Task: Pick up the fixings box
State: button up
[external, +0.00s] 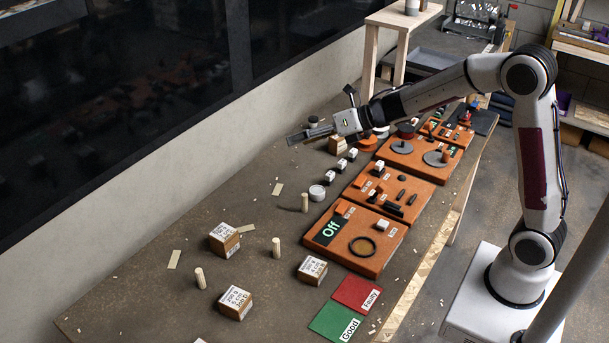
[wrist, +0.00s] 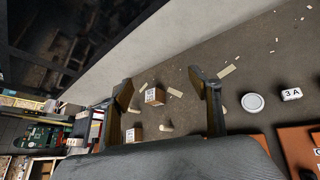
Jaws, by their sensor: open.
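My gripper (external: 319,115) is open and empty, held above the far part of the bench, its fingers spread wide. In the wrist view my gripper (wrist: 162,79) shows both fingers, with bench between them. Three small wooden boxes with white printed labels stand on the near bench: one at the left (external: 224,240), one in front (external: 235,303) and one to the right (external: 312,270). I cannot read which is the fixings box. Two labelled boxes show well beyond the fingers in the wrist view, one upper (wrist: 154,96) and one lower (wrist: 134,134). The gripper touches none of them.
Orange boards (external: 360,240) with parts run along the bench's right side. Pale pegs (external: 276,247) stand among the boxes. A white round lid (external: 317,193) lies left of the boards. Red (external: 358,294) and green (external: 334,322) mats lie in front. A wall borders the left.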

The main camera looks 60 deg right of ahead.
jog(key=a+f+n+g+y, duration=0.2)
jog(key=a+f+n, duration=0.2)
jog(key=f+n, duration=0.1)
jog(key=n+g+y, duration=0.5)
jog(key=n+g, duration=0.2)
jog(key=n, duration=0.4)
send_over(323, 245)
jog(key=w, duration=0.6)
jog(key=f, duration=1.2)
jog(key=shift+s+d, duration=0.1)
jog(key=shift+d, duration=0.15)
jog(key=s+f+n+g, duration=0.1)
jog(key=s, duration=0.1)
jog(key=s+f+n+g+y, duration=0.1)
jog(key=s+f+n, duration=0.1)
jog(key=s+f+n+g, duration=0.1)
jog(key=s+n+g, duration=0.1)
jog(key=s, duration=0.1)
jog(key=shift+a+f, duration=0.1)
jog(key=shift+f, duration=0.3)
jog(key=shift+x, duration=1.3)
jog(key=shift+w+a, duration=0.1)
